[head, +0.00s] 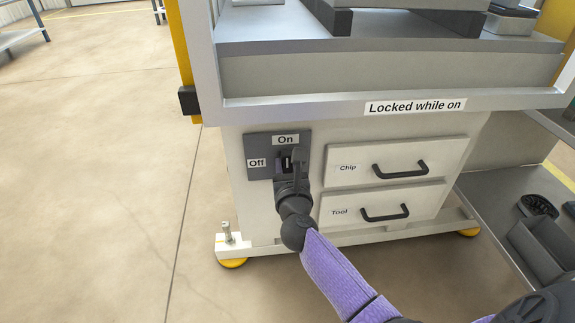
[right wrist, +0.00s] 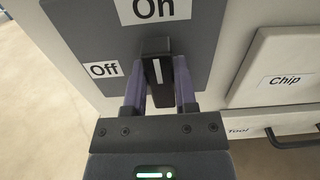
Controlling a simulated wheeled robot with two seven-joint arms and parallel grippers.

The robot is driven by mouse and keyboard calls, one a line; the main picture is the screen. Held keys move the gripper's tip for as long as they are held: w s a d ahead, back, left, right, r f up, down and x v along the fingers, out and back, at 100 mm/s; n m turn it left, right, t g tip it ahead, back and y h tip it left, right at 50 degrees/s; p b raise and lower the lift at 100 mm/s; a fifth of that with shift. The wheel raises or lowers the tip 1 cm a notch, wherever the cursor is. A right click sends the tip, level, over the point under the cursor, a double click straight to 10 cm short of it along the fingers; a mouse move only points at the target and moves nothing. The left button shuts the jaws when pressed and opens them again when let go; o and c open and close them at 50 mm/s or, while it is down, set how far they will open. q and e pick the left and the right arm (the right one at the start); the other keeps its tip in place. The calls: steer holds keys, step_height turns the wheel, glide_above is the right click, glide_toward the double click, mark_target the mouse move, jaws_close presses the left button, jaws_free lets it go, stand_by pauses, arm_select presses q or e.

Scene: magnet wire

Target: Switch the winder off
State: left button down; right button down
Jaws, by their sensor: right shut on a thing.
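The winder's switch is a dark knob with a white line (right wrist: 157,70) on a grey plate (head: 260,142) at the front left of the cabinet. The plate carries an "On" label (head: 286,140) above and an "Off" label (head: 257,163) to the left. The knob's white line stands nearly upright, towards "On". My right gripper (head: 289,165) is shut on the knob, with one finger on each side in the right wrist view (right wrist: 160,85). In the head view the gripper hides much of the knob. My left gripper is not in view.
A "Chip" drawer (head: 350,168) and a "Tool" drawer (head: 342,212), both shut with black handles, lie just right of the switch. A label "Locked while on" (head: 415,107) is on the ledge above. Open floor (head: 100,180) lies to the left.

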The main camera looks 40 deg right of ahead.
steer(key=n+p, duration=0.1)
steer(key=n, duration=0.2)
steer(key=shift+w+a+r+p, duration=0.1)
steer(key=shift+a+p, duration=0.05)
steer(key=shift+p, duration=0.25)
steer(key=n+p, duration=0.1)
steer(key=n, duration=0.3)
steer(key=shift+a, duration=0.15)
arm_select(q)
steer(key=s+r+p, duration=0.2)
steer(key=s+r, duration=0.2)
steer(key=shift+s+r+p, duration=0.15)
steer(key=shift+p, duration=0.15)
arm_select(e)
steer(key=shift+w+a+f+n, duration=0.1)
steer(key=shift+f+n, duration=0.15)
steer(key=shift+n, duration=1.5)
steer(key=shift+a+f+n, duration=0.1)
steer(key=shift+f+n, duration=0.1)
steer(key=shift+n, duration=1.6)
steer(key=shift+w+f+n, duration=0.1)
steer(key=shift+f+n, duration=0.15)
steer(key=shift+n, duration=1.5)
steer(key=shift+c, duration=2)
jaws_free()
